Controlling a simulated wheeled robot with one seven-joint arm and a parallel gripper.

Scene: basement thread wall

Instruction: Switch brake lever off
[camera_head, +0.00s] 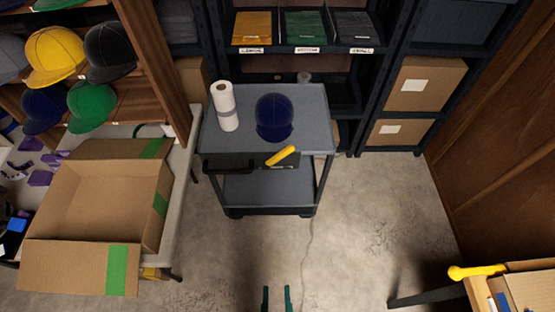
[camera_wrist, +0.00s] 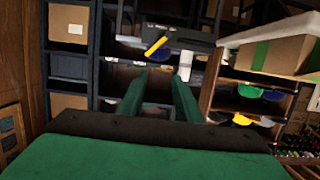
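The yellow brake lever (camera_head: 281,156) is on the front edge of a grey two-shelf cart (camera_head: 241,149), slanting up to the right in the head view. It also shows in the wrist view (camera_wrist: 155,46), just beyond my fingertips. My gripper (camera_head: 277,299) is at the bottom middle of the head view, in front of the cart and well apart from the lever. Its two green fingers are spread with an empty gap between them, also seen in the wrist view (camera_wrist: 158,80).
A navy cap (camera_head: 273,117) and a white paper roll (camera_head: 225,106) stand on the cart top. An open cardboard box (camera_head: 93,205) is on a table at left. Another yellow handle (camera_head: 477,272) is at lower right. The floor (camera_head: 365,215) before the cart is clear.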

